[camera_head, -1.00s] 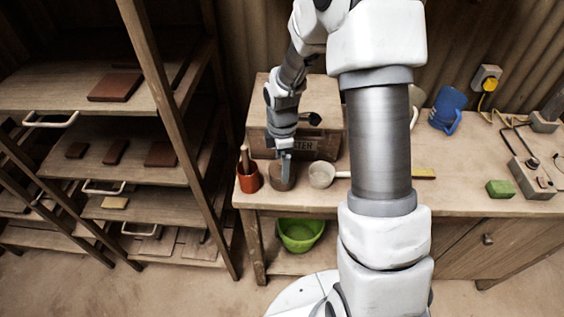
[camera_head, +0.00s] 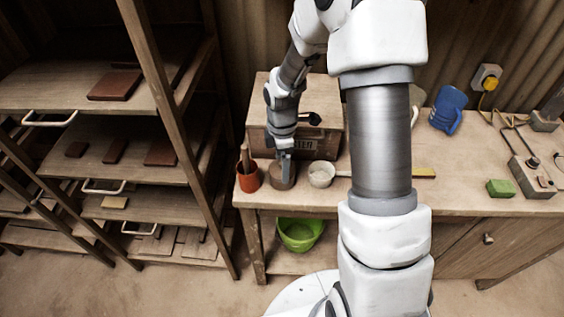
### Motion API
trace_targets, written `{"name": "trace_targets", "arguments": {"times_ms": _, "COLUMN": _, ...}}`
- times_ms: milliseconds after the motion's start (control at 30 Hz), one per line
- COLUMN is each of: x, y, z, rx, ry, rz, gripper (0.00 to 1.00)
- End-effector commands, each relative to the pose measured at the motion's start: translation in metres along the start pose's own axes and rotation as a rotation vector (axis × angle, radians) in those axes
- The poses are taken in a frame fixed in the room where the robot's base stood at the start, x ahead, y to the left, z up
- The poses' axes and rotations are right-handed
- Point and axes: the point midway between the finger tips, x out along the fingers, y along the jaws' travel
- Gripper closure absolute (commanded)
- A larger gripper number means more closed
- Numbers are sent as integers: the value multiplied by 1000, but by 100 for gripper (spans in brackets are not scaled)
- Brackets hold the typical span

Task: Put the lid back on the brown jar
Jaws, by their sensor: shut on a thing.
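The brown jar (camera_head: 281,182) stands near the front left of the bench, between an orange-red pot and a white cup. My gripper (camera_head: 286,170) points down right over the jar, its fingers at the jar's top. It is shut on what I take to be the lid. The lid is too small and too hidden by the fingers to make out on its own, so I cannot tell whether it is seated on the rim.
An orange-red pot (camera_head: 248,179) with tools stands close left of the jar, and a white cup (camera_head: 321,175) close right. A wooden box (camera_head: 257,133) stands behind. A blue jug (camera_head: 447,108) and a green block (camera_head: 501,188) are farther right. Shelves (camera_head: 170,195) stand left.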

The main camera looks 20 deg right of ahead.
Motion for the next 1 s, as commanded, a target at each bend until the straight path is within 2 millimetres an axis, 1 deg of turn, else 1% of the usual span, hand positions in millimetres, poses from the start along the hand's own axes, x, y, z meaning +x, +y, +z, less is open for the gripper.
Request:
{"name": "trace_targets", "arguments": {"times_ms": 367, "x": 0, "y": 0, "z": 0, "rx": -1, "ry": 0, "rz": 0, "gripper": 65}}
{"name": "trace_targets", "arguments": {"times_ms": 400, "x": 0, "y": 0, "z": 0, "rx": -1, "ry": 0, "rz": 0, "gripper": 8}}
{"name": "trace_targets", "arguments": {"times_ms": 433, "x": 0, "y": 0, "z": 0, "rx": -1, "ry": 0, "rz": 0, "gripper": 2}}
{"name": "trace_targets", "arguments": {"times_ms": 467, "x": 0, "y": 0, "z": 0, "rx": 0, "ry": 0, "rz": 0, "gripper": 0}}
{"name": "trace_targets", "arguments": {"times_ms": 833, "x": 0, "y": 0, "z": 0, "rx": 0, "ry": 0, "rz": 0, "gripper": 0}}
{"name": "trace_targets", "arguments": {"times_ms": 1000, "x": -7, "y": 0, "z": 0, "rx": 0, "ry": 0, "rz": 0, "gripper": 0}}
